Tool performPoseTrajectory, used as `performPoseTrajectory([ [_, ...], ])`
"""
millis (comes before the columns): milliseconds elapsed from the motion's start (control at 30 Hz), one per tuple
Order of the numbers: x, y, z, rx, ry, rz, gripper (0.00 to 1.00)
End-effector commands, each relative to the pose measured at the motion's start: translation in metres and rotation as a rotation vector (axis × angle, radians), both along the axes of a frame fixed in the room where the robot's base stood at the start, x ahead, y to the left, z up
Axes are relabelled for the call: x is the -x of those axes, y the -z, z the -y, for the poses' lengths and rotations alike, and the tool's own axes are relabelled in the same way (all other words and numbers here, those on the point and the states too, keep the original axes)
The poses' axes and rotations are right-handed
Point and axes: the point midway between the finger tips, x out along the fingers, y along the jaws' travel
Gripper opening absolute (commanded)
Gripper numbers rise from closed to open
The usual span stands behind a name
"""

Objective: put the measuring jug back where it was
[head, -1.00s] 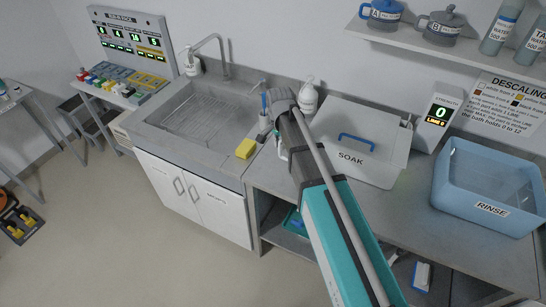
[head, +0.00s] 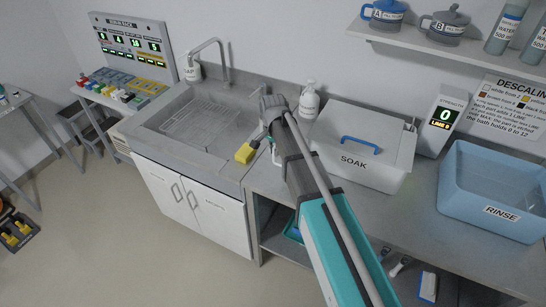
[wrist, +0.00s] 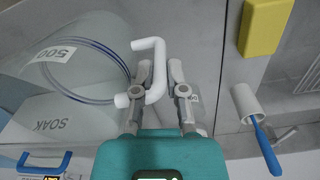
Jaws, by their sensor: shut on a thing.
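The measuring jug (wrist: 84,88) is clear, with blue rings and a "500" label. It fills the upper left of the wrist view, tilted in the picture. My gripper (wrist: 160,82) is shut on its white handle (wrist: 154,58). In the head view my arm hides most of the jug, and only a bit of white shows beside the wrist. The wrist is over the counter between the sink and the soak box. I cannot tell whether the jug touches the counter.
The soak box (head: 350,172) with its blue-handled lid stands right of my arm, and the blue rinse tub (head: 492,205) beyond it. Left are the sink (head: 190,125) and a yellow sponge (head: 244,153). A soap bottle (head: 309,102) stands behind. A white cup (wrist: 245,103) holds a blue-handled brush.

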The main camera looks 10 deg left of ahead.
Motion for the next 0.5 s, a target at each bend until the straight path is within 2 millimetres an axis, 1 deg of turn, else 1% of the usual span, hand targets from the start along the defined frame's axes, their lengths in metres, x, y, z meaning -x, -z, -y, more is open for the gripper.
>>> performPoseTrajectory([
  [167, -0.007, 0.013, -0.006, 0.000, 0.000, 0.000, 0.00],
  [400, -0.005, 0.033, -0.005, 0.000, 0.001, 0.000, 0.00],
  [500, -0.006, 0.038, -0.004, 0.000, 0.002, 0.000, 0.00],
])
